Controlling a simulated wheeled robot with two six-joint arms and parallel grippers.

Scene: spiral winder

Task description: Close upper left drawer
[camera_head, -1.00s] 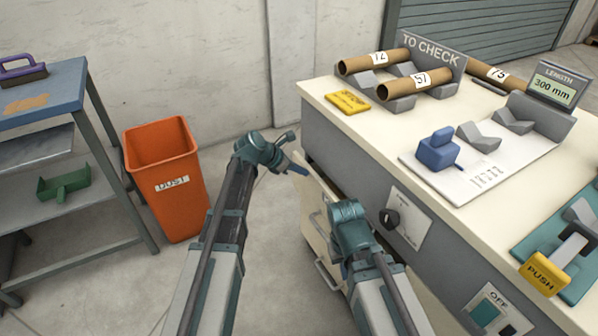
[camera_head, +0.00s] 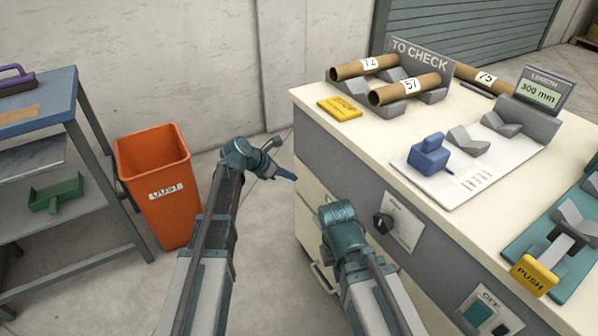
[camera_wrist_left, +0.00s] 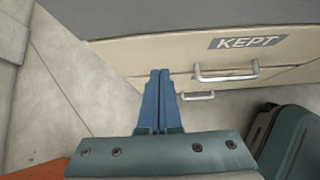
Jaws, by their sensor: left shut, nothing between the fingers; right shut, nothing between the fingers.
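The upper drawer front (camera_head: 311,192) is a cream panel below the grey side of the bench. In the left wrist view the drawer front (camera_wrist_left: 150,55) bears a KEPT label and a metal handle (camera_wrist_left: 227,75). It looks close to flush with the cabinet; a small gap cannot be ruled out. My left gripper (camera_head: 294,178) is shut and empty, its blue fingers pointing at the left edge of the drawer area. The fingers (camera_wrist_left: 159,73) overlap the drawer's lower edge in the wrist view; contact cannot be told. My right gripper's fingers are hidden behind its wrist.
A lower handle (camera_head: 322,278) shows below the drawer. An orange bin (camera_head: 158,210) and a shelf (camera_head: 50,115) stand to the left. The bench top (camera_head: 370,135) carries tubes and fixtures. Floor between bin and bench is free apart from my arms.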

